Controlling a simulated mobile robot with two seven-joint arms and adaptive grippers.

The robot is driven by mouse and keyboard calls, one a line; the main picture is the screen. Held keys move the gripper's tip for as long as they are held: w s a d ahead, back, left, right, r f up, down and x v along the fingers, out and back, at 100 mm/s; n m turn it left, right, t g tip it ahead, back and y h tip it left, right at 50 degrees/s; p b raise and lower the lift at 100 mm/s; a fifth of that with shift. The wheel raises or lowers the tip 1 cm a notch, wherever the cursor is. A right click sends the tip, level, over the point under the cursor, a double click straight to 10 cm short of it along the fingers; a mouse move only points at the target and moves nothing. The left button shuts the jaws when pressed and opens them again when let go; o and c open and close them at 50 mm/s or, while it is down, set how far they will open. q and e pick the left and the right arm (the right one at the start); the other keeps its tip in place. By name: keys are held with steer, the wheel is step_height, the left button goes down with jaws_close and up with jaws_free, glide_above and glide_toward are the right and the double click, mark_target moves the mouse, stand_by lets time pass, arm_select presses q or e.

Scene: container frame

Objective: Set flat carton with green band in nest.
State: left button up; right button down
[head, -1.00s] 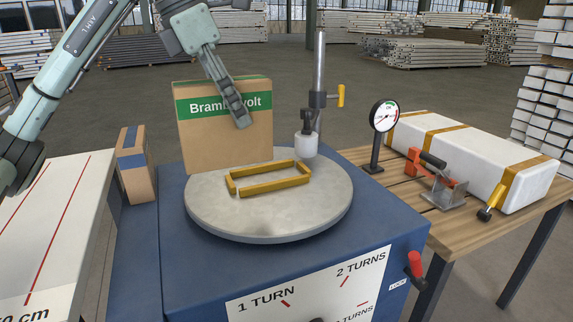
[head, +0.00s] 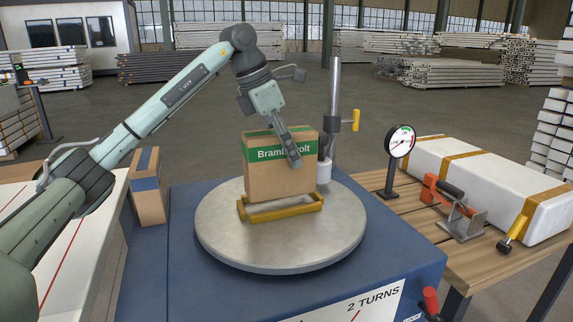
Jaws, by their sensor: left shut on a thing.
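The flat carton with the green band (head: 270,177) stands upright over the nest, a yellow frame (head: 285,212) on the round grey turntable (head: 280,250). Its lower edge is at the frame, behind the front bar, so I cannot tell whether it rests on the turntable. My left gripper (head: 291,150) is shut on the carton from above, one finger across its front face over the band lettering. The other finger is hidden behind the carton. My right gripper is not in view.
A vertical post (head: 333,110) with a white-ended plunger stands close behind the carton. A small carton with a blue band (head: 148,188) stands at left. A dial gauge (head: 401,142), a clamp (head: 459,215) and a white strapped package (head: 500,185) are on the wooden table at right.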

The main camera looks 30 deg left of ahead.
mark_target(287, 165)
arm_select(q)
step_height(287, 165, down, 3)
steer(key=shift+r, duration=0.15)
steer(key=shift+f, duration=0.35)
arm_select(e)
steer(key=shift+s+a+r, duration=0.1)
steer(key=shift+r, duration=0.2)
arm_select(q)
steer(key=shift+f, duration=0.1)
steer(key=o, duration=1.5)
steer(key=shift+o, duration=0.2)
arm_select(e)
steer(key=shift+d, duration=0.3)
